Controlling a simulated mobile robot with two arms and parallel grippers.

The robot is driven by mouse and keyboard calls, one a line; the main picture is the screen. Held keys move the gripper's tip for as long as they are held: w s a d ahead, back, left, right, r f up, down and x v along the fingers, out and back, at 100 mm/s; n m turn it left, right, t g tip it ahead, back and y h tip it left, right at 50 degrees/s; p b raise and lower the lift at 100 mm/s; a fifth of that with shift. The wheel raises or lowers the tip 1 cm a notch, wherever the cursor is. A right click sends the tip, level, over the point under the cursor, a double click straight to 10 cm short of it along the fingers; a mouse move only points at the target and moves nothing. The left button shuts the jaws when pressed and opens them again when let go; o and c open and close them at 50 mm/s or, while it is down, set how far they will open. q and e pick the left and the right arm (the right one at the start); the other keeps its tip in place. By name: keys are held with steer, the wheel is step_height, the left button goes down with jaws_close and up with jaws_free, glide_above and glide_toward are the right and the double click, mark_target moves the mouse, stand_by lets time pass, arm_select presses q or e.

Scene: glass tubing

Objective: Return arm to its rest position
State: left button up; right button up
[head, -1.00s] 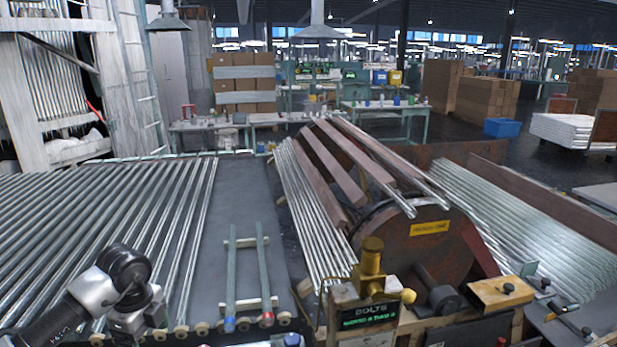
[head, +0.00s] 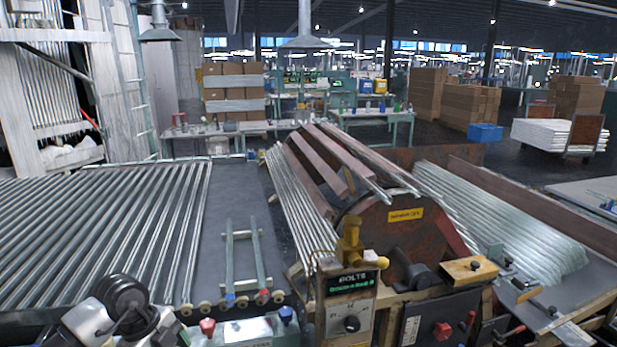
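Part of my arm (head: 128,306) shows at the bottom left corner: a dark round joint and silver links, low in front of the roller table. No gripper fingers are visible there, and I see no gripper on the right side. Two thin glass tubes with coloured ends (head: 228,262) (head: 259,258) lie on a small rack on the grey bench (head: 240,190), apart from the arm. No held object is visible.
A rusty drum machine (head: 390,240) with a yellow label stands at centre right. A control box (head: 349,300) with a green display stands in front. The roller table (head: 90,230) fills the left. Glass tubes (head: 500,215) lie at the right.

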arm_select(q)
steer(key=s+d+r+t+h, duration=0.2)
steer(key=d+r+t+h, duration=0.3)
steer(key=d+h, duration=0.3)
steer(key=s+d+r+t+h, duration=0.2)
steer(key=d+r+t+h, duration=0.2)
steer(key=d+h, duration=0.5)
steer(key=s+a+f+n+t+y, duration=0.1)
steer(key=a+f+n+t+y, duration=0.3)
steer(key=n+y, duration=0.6)
steer(key=s+a+f+n+t+y, duration=0.25)
steer(key=a+n+y, duration=0.35)
steer(key=n+y, duration=0.35)
steer(key=s+a+f+g, duration=0.1)
steer(key=s+f+g, duration=0.55)
steer(key=s, duration=0.35)
steer(key=s+f+g, duration=0.6)
steer(key=s+f, duration=0.1)
steer(key=s, duration=0.4)
step_height(320, 180, down, 23)
steer(key=g, duration=0.1)
steer(key=s+a+f+g, duration=0.1)
steer(key=s+a+f, duration=0.2)
steer(key=s+f, duration=1.3)
step_height(320, 180, down, 2)
steer(key=shift+f+g, duration=0.25)
steer(key=shift+g, duration=0.15)
arm_select(e)
steer(key=shift+s, duration=0.25)
